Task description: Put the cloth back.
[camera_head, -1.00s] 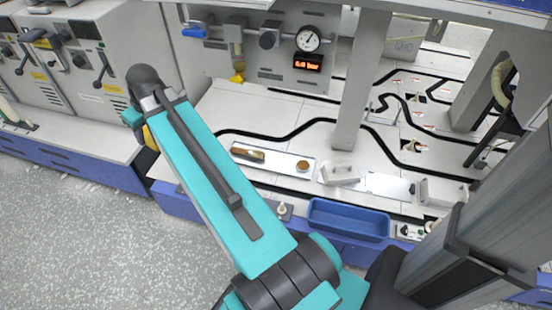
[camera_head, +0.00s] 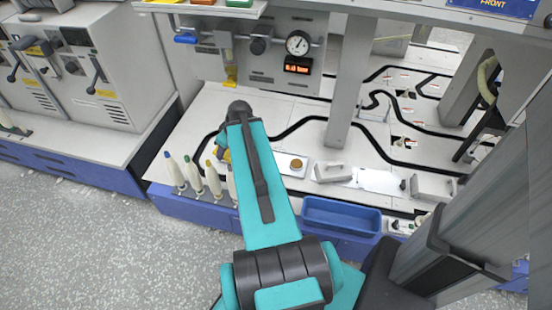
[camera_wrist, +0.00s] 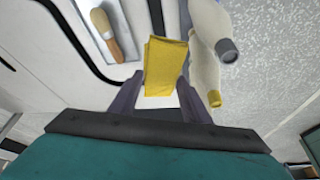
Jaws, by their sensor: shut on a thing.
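My gripper (camera_wrist: 160,96) is shut on a folded yellow cloth (camera_wrist: 165,62), which stands out between the two fingers in the wrist view. In the head view a yellow bit of the cloth (camera_head: 222,155) shows beside the far end of my arm, which hides the rest. The gripper is over the left front part of the white worktop. Cream bobbins stand close to the right of the cloth in the wrist view, one with a yellow tip (camera_wrist: 206,78) and one with a grey tip (camera_wrist: 213,30). I cannot tell whether they touch it.
Several bobbins (camera_head: 194,175) stand along the worktop's front edge. A tray holds a wooden-handled brush (camera_wrist: 106,32) and a round brown item (camera_head: 297,163). A blue bin (camera_head: 341,214) is right of my arm. A grey post (camera_head: 345,105) rises behind. A pressure gauge (camera_head: 298,43) hangs above.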

